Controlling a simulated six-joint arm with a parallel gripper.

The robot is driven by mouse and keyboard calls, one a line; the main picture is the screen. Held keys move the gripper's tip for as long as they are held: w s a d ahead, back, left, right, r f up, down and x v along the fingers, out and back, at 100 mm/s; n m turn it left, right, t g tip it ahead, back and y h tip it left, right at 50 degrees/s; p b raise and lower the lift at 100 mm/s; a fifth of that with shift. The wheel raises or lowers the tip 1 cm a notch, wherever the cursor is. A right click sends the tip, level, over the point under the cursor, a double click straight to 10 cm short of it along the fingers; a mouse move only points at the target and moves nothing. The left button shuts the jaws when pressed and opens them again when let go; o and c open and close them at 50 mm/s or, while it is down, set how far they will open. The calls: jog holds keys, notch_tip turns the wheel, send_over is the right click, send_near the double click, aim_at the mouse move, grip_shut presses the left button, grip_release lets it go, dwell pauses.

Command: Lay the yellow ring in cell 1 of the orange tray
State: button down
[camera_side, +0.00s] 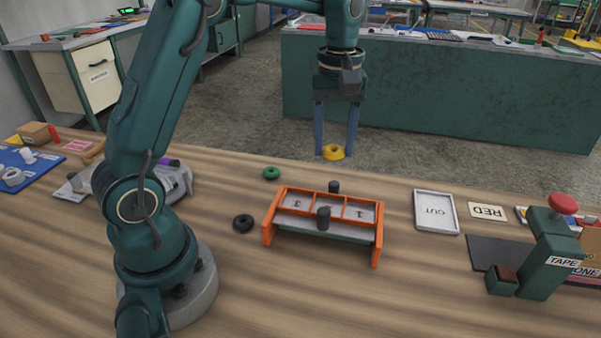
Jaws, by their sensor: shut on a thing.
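My gripper (335,148) hangs with its fingers pointing down and is shut on the yellow ring (333,154). The ring is held about flat between the fingertips, in the air above the far side of the orange tray (379,240). The tray has three cells in a row. Cell 1 (362,212) is at the right end and looks empty. The left cell is marked 3. The middle cell's mark is hidden behind a dark cylinder.
Dark cylinders stand at the tray's front (323,219) and back (334,186). A green ring (271,173) and a black ring (243,223) lie left of it.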

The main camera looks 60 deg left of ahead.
jog(key=w+d+f+m, duration=0.1)
jog(key=d+m, duration=0.1)
jog(key=d, duration=0.6)
jog(key=shift+w+a+f, duration=0.1)
jog(key=shift+a+f, duration=0.05)
jog(key=shift+f, duration=1.3)
jog(key=shift+a+f, duration=0.1)
jog(key=shift+f, duration=1.35)
grip_release()
notch_tip(320, 180, up, 7)
